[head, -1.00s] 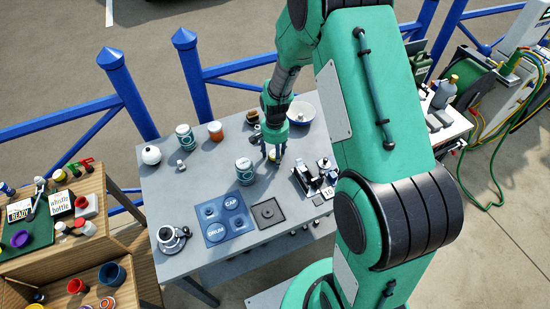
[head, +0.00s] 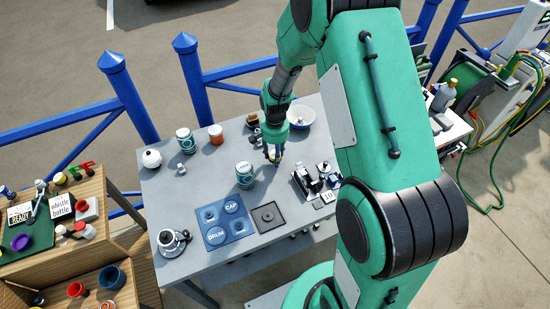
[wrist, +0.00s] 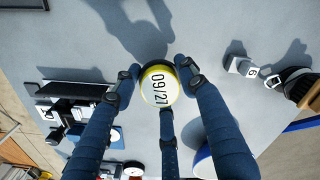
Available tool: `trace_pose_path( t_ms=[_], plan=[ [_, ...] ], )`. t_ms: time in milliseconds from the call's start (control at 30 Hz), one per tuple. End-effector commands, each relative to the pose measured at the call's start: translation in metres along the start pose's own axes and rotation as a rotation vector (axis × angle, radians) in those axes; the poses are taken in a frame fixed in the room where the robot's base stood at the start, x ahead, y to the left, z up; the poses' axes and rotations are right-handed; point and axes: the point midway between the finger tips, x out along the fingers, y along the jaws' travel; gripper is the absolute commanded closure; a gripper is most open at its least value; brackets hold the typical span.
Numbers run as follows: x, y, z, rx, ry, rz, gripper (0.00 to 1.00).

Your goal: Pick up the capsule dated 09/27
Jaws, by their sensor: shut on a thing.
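In the head view my gripper (head: 273,157) is low over the grey table (head: 205,190), right of a teal-and-white canister. There the capsule is mostly hidden by the fingers. I cannot tell whether it touches the tabletop.
The teal-and-white canister (head: 245,175) stands left of my gripper. A blue tray marked DRUM and CAP (head: 239,228) and a dark square plate (head: 268,217) lie nearer the front. A black-and-silver device (head: 312,182) is to the right. A blue-and-white bowl (head: 302,115) stands behind.

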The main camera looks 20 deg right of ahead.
Motion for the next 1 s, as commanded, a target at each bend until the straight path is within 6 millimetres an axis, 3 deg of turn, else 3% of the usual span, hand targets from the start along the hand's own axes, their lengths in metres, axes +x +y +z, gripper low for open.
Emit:
trace_pose_path(
  t_ms=[100, 700, 1000],
  plan=[
    [-0.019, 0.000, 0.001, 0.000, 0.003, -0.002, 0.85],
    [-0.026, 0.065, 0.093, 0.000, 0.001, 0.000, 0.85],
    [-0.029, 0.086, 0.124, 0.000, 0.000, 0.000, 0.85]
  ],
)
